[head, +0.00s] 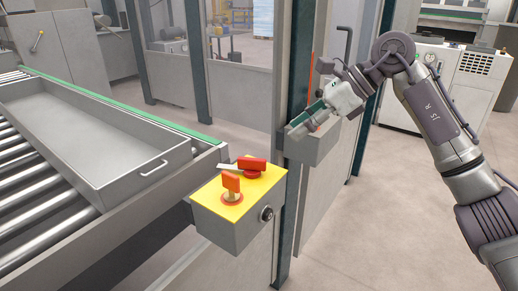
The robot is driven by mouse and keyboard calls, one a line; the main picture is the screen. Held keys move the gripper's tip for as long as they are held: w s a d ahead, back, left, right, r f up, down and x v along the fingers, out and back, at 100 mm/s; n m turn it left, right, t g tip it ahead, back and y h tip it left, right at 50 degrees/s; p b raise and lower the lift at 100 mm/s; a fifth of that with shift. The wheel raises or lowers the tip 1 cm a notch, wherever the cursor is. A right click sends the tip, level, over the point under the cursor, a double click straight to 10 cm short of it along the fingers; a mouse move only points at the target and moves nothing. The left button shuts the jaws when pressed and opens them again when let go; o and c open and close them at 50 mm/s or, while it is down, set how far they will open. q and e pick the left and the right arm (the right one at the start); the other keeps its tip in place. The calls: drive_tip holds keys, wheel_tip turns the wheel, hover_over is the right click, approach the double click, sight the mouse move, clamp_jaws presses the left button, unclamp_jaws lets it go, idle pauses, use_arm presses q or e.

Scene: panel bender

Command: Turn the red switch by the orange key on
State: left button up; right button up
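The red switch (251,164) sits on the yellow top (259,190) of a grey control box (229,226). A grey lever-like piece sticks out to its left. The orange key (231,184) stands upright in front of it, on a round red base. My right gripper (311,121) is to the right of and beyond the switch, apart from it, over a smaller grey box on a post. Its fingers point down and left; they are small and blend with the box, so their opening is unclear. My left gripper is not in view.
The smaller grey box (313,147) is mounted by a dark post (296,70). At left, a roller conveyor (30,190) carries a grey tray (110,175) with a handle. A black knob (267,214) is on the control box's side. Open floor lies at the right.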

sight(257, 159)
drive_tip(key=x, duration=0.4)
drive_tip(key=p+x, duration=0.1)
drive_tip(key=x, duration=0.3)
drive_tip(key=p+x, duration=0.1)
drive_tip(key=x, duration=0.3)
drive_tip(key=shift+s+a+r, duration=0.1)
drive_tip(key=shift+s+a, duration=0.05)
drive_tip(key=shift+s, duration=0.15)
drive_tip(key=shift+w+a+f, duration=0.15)
drive_tip(key=shift+a+f, duration=0.1)
drive_tip(key=shift+f, duration=0.15)
drive_tip(key=shift+c, duration=0.2)
clamp_jaws()
